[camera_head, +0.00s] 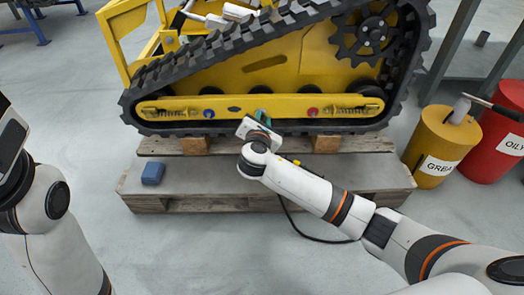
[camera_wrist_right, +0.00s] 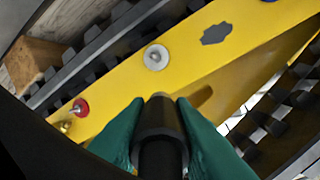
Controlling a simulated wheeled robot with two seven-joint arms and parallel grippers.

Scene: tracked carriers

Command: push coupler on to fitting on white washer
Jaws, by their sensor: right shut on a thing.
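The coupler (camera_wrist_right: 160,118) is a dark cylinder, seen nearly end-on in the wrist view. My right gripper (camera_wrist_right: 158,105) is shut on it, with one green finger on each side. The white washer (camera_wrist_right: 156,57) with its small metallic fitting is on the yellow side frame, just above the coupler's end in the wrist view. The coupler looks apart from the fitting; the depth between them is hard to judge. In the head view my right gripper (camera_head: 262,116) is at the middle of the yellow frame and hides the white washer. My left arm shows at the left edge, its gripper out of view.
A red washer (camera_wrist_right: 80,107) and a blue washer (camera_head: 208,113) sit along the yellow beam (camera_head: 180,107). The black rubber track (camera_head: 230,45) surrounds it. Yellow (camera_head: 440,145) and red drums (camera_head: 495,140) stand right.

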